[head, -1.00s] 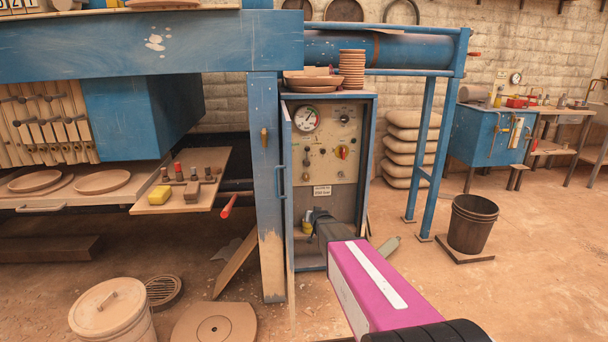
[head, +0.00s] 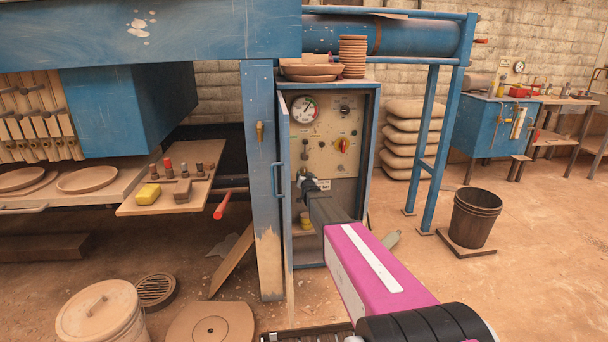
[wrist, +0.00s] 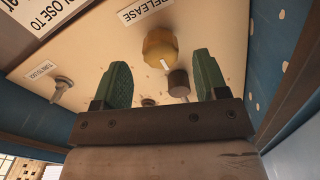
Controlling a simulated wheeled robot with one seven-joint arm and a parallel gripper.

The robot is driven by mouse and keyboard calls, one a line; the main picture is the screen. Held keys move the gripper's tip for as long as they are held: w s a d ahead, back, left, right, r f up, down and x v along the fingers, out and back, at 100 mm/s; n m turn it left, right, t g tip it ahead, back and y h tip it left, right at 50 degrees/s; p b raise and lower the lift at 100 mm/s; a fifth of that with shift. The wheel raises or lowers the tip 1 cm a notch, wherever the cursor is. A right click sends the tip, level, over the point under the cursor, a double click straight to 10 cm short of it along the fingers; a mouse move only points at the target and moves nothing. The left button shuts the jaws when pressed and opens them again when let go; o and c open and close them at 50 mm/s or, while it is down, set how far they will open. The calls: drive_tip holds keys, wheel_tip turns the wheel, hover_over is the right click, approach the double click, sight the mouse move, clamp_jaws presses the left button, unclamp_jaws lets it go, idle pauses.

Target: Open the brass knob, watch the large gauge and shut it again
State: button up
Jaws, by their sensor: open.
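The brass knob (wrist: 160,46) is in the wrist view, on the cream panel under a label reading RELEASE. A pale mark shows on it. My gripper (wrist: 162,72) is open, with its two green fingers apart and nothing between them. The knob shows just beyond the gap between the fingertips; I cannot tell how far. In the head view my gripper (head: 306,182) is at the lower part of the panel and hides what is behind it. The large gauge (head: 304,109), white-faced with a coloured rim, is at the panel's upper left and unobstructed.
The panel sits inside a blue cabinet (head: 373,135) whose side walls stand close around my gripper. A dark cylindrical stub (wrist: 178,83) is beside the knob. The opened cabinet door (head: 284,200) stands at the left.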

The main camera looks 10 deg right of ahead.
sight(304, 173)
drive_tip(key=w, duration=0.4)
drive_tip(key=shift+w, duration=0.35)
drive_tip(key=c, duration=0.9)
drive_tip(key=shift+c, duration=0.2)
